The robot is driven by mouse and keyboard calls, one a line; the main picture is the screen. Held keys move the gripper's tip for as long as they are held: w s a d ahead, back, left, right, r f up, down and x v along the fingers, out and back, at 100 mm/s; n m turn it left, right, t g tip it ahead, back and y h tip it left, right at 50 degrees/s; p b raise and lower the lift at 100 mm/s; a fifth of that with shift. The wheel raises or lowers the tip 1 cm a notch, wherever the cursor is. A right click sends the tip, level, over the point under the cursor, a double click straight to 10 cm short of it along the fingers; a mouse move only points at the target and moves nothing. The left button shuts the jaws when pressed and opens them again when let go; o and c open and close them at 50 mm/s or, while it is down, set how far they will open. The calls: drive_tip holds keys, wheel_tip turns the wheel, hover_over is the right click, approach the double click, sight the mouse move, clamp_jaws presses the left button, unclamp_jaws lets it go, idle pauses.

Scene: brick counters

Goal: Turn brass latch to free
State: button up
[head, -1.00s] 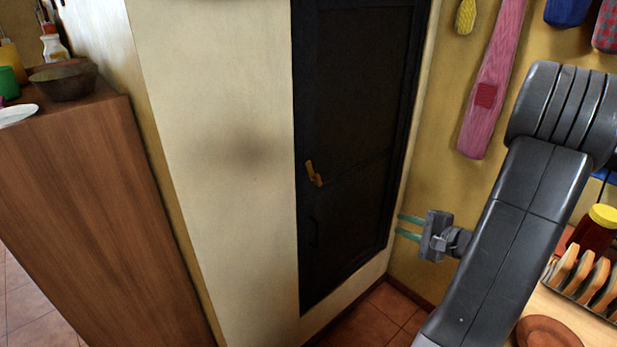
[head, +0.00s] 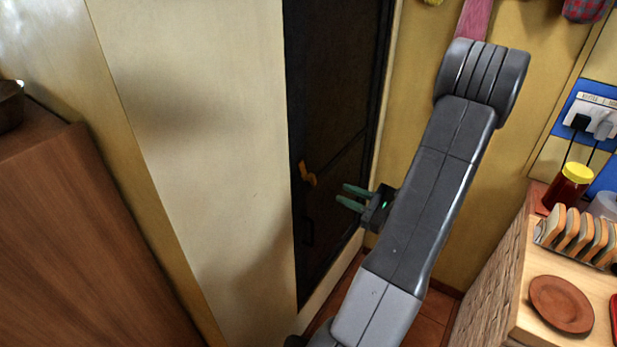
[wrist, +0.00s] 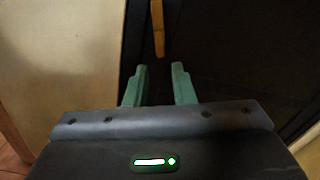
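The brass latch (head: 307,174) is on the left edge of a dark door (head: 335,120) in the head view. In the wrist view the latch (wrist: 158,38) shows as an upright yellow piece ahead of my fingertips, slightly left of the gap's middle line. My gripper (head: 346,196) is to the right of and a little below the latch in the head view, its green fingers pointing at the door. In the wrist view my gripper (wrist: 160,68) has its two fingers apart with nothing between them. The latch appears clear of the fingers.
A cream wall panel (head: 195,130) stands left of the door, with a wooden cabinet (head: 80,230) further left. On the right a counter holds a toast rack (head: 575,235), a brown plate (head: 561,304) and a yellow-lidded jar (head: 568,188).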

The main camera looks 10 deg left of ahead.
sight(315, 181)
drive_tip(key=p+x, duration=0.2)
drive_tip(key=x, duration=0.9)
